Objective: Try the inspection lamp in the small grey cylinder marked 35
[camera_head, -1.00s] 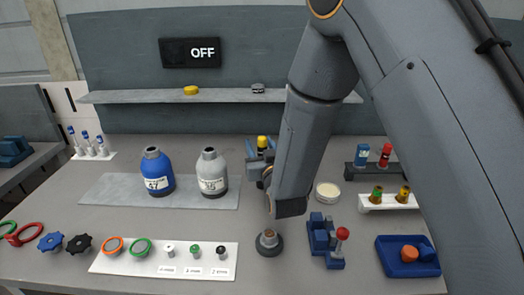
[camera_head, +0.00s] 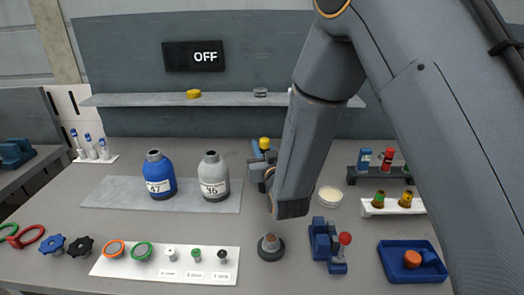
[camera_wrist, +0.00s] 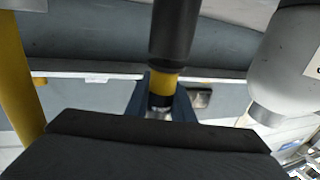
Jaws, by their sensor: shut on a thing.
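The grey cylinder (camera_head: 214,174) stands upright on a grey mat, right of a blue cylinder (camera_head: 158,176) marked 47. My gripper (camera_wrist: 160,103) is shut on the inspection lamp (camera_wrist: 172,35), a dark tube with a yellow band, between blue fingers. In the head view the lamp's yellow part (camera_head: 264,144) shows right of the grey cylinder, apart from it. My arm hides part of the gripper there.
A shelf (camera_head: 130,99) with a yellow and a grey piece runs behind, under a dark sign (camera_head: 193,56) reading OFF. A white board (camera_head: 150,263) with rings and small knobs lies in front. A round dark base (camera_head: 270,248) and blue fixture (camera_head: 326,245) stand front right.

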